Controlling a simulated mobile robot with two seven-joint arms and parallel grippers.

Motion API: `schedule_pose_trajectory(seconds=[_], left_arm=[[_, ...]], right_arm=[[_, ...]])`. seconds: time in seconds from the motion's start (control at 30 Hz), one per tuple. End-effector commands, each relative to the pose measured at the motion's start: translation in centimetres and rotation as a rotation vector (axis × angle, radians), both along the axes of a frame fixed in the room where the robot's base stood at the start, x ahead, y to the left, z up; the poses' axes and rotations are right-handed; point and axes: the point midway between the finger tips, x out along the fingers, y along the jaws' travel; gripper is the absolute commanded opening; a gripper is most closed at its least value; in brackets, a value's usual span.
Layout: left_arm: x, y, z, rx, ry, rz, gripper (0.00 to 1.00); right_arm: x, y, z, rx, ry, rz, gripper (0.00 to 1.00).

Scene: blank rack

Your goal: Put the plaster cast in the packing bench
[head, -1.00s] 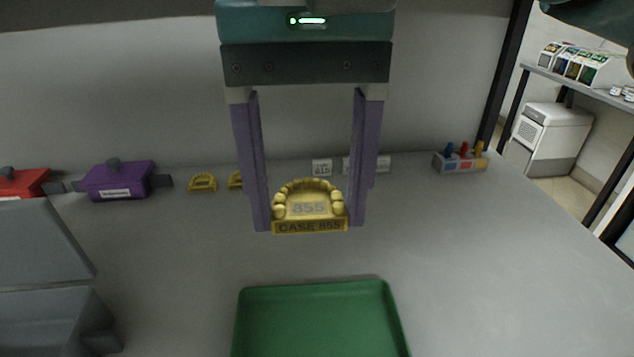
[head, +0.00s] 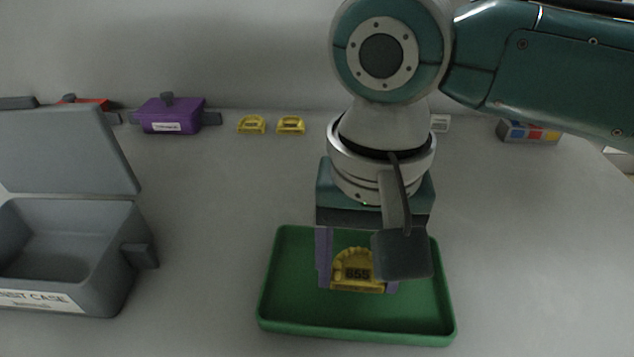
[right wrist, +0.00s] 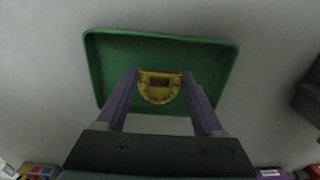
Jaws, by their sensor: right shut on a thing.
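The yellow plaster cast (head: 352,262), horseshoe-shaped and marked 855, is in my right gripper (head: 357,280). The purple fingers are shut on its two sides. In the right wrist view the cast (right wrist: 160,90) sits between both fingertips, with the green tray (right wrist: 214,62) beneath it. In the head view the cast is within the outline of the green tray (head: 430,322); I cannot tell whether it touches the tray floor. My right wrist hides part of the right finger and the tray's back. My left gripper is not in view. The grey worktop (head: 210,220) carries the tray.
An open grey case (head: 105,240) labelled as a transit case stands left of the tray. A purple lidded box (head: 172,118), a red box (head: 95,103) and two yellow casts (head: 250,126) (head: 290,126) are at the back. A holder with coloured blocks (head: 528,132) is at the back right.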

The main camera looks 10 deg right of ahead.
Motion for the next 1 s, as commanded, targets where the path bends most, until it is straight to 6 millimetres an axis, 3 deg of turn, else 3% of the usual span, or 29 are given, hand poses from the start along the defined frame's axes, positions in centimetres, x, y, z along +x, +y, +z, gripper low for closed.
schedule_pose_trajectory(seconds=[0.13,0.53,0.57,0.8,1.0], left_arm=[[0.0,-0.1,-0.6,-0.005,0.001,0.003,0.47],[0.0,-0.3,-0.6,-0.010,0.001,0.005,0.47],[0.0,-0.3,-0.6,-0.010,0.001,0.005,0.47],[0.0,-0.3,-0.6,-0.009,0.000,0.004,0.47],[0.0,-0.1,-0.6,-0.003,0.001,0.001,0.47]], right_arm=[[0.0,0.0,-2.1,0.000,0.000,0.000,0.11],[0.0,0.0,-2.6,0.000,-0.001,0.000,0.11],[0.0,0.0,-2.6,0.001,-0.001,0.000,0.70],[0.0,0.0,-2.6,0.000,-0.001,0.000,0.97],[0.0,0.0,-2.6,0.000,-0.001,0.000,0.99]])
